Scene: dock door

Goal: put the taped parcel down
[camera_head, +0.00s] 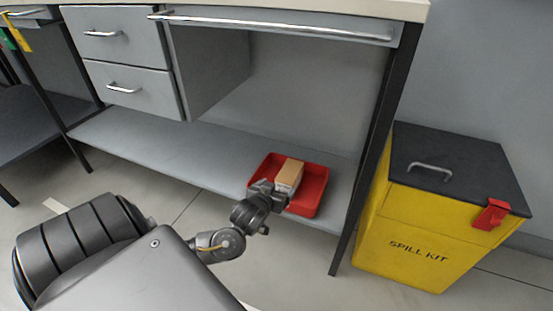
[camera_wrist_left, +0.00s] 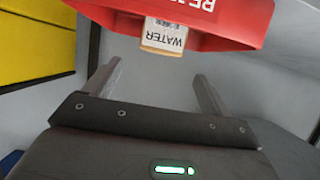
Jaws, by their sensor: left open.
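A tan box-shaped parcel (camera_head: 289,174) sits in a red tray (camera_head: 315,192) on the low shelf of the grey workbench, in the head view. My left gripper (camera_head: 270,189) is at the tray's near left edge, beside the parcel. In the left wrist view, which appears upside down, the parcel (camera_wrist_left: 164,38) shows past the rim of the red tray (camera_wrist_left: 235,22) and bears a label reading WATER. My left gripper's fingers (camera_wrist_left: 160,70) are spread apart with nothing between them. The parcel's lower part is hidden by the tray. My right gripper is out of view.
The grey shelf (camera_head: 160,147) is bare left of the tray. A bench leg (camera_head: 362,180) stands just right of it. A yellow spill kit bin (camera_head: 420,220) with a dark lid stands farther right. Drawers (camera_head: 125,60) hang above the shelf's left part.

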